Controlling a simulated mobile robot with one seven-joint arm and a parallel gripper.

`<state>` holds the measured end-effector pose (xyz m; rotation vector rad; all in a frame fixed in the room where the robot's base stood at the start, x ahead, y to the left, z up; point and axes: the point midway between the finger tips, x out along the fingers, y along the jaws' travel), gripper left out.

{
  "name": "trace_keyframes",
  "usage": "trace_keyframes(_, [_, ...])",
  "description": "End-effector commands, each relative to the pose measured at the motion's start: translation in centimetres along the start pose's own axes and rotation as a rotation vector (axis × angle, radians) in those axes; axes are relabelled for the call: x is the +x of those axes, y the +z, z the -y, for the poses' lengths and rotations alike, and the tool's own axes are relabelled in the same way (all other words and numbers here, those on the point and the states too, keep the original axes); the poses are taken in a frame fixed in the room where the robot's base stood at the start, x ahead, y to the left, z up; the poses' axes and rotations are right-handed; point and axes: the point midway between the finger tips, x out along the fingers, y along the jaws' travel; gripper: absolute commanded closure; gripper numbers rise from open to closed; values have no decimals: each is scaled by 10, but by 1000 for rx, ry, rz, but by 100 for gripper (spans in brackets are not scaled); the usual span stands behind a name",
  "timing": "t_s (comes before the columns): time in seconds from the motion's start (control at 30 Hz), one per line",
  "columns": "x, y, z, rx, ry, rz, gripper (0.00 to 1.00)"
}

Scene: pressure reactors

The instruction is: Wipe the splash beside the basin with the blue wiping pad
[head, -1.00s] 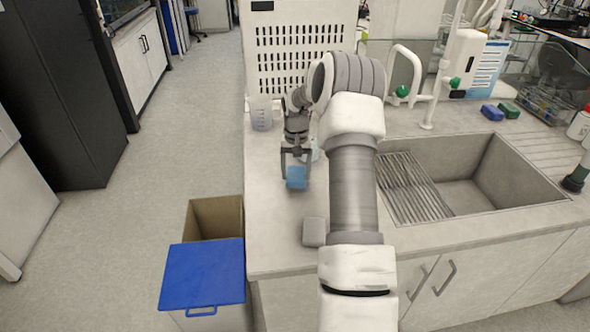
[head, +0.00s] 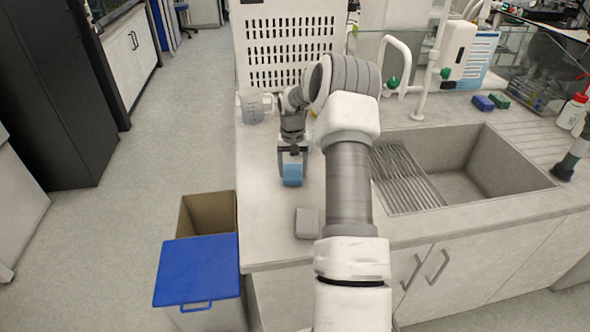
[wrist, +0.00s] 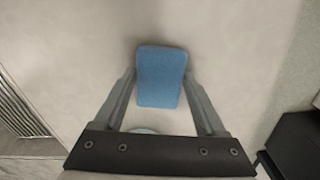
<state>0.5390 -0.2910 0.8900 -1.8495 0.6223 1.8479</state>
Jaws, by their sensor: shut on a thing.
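The blue wiping pad (head: 292,175) is at the left part of the counter, left of the basin (head: 472,185). My gripper (head: 292,172) points down and is shut on the pad, one finger on each side. The wrist view shows the pad (wrist: 160,77) upright in the picture between the two fingertips (wrist: 160,74). I cannot tell whether the pad still touches the counter. A small pale bluish rounded patch (wrist: 142,131) shows just below the pad in the wrist view, partly hidden by my gripper; I cannot tell if it is the splash.
A grey block (head: 307,223) lies on the counter in front of the pad. A measuring jug (head: 252,105) stands behind it, before a white perforated panel (head: 290,45). A bin with a blue lid (head: 198,268) stands on the floor at left. Taps (head: 392,70) rise behind the basin.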

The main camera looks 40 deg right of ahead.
Motion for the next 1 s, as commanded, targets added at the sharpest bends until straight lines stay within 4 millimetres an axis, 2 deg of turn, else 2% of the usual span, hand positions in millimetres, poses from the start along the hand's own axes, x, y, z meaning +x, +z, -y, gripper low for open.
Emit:
trace_keyframes(0.13, [1,3,8,-3,-1,1,79])
trace_keyframes(0.2, [-6,4,8,-2,0,2,79])
trace_keyframes(0.27, [-25,4,9,-3,0,-2,79])
trace_keyframes(0.8, [-72,12,18,-8,-1,0,79])
trace_keyframes(1.0, [-81,14,19,-9,-1,1,79])
